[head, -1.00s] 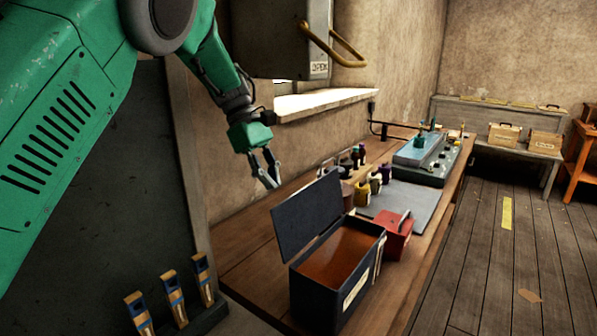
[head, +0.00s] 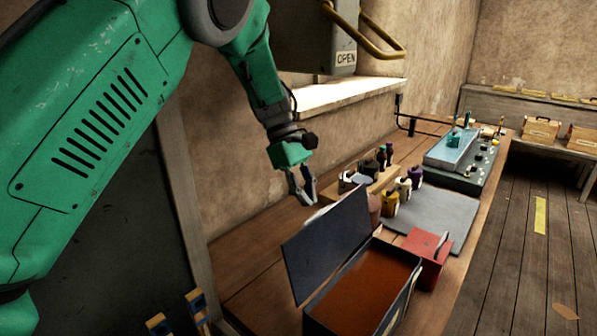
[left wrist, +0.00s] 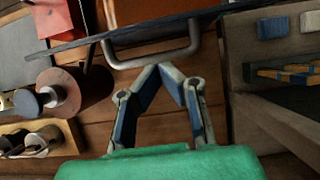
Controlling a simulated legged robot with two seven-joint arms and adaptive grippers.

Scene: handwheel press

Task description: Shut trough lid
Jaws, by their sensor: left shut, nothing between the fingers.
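The trough (head: 365,290) is a dark box with a brown inside, on the bench. Its dark flat lid (head: 327,243) stands open, tilted up on the left side of the box. My left gripper (head: 307,202) is shut and empty, just behind the lid's upper edge in the head view. In the left wrist view the fingertips (left wrist: 162,68) meet close to a grey U-shaped handle (left wrist: 152,62) at the lid, which shows nearly edge-on (left wrist: 215,14). I cannot tell whether they touch it. My right gripper is out of view.
A red box (head: 428,260) stands right beside the trough. Several small bottles (head: 390,203) stand behind it near a grey mat (head: 445,213). A cabinet marked OPEN (head: 318,45) with a yellow handle hangs above. Blue-and-tan tools (head: 197,305) stand at lower left.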

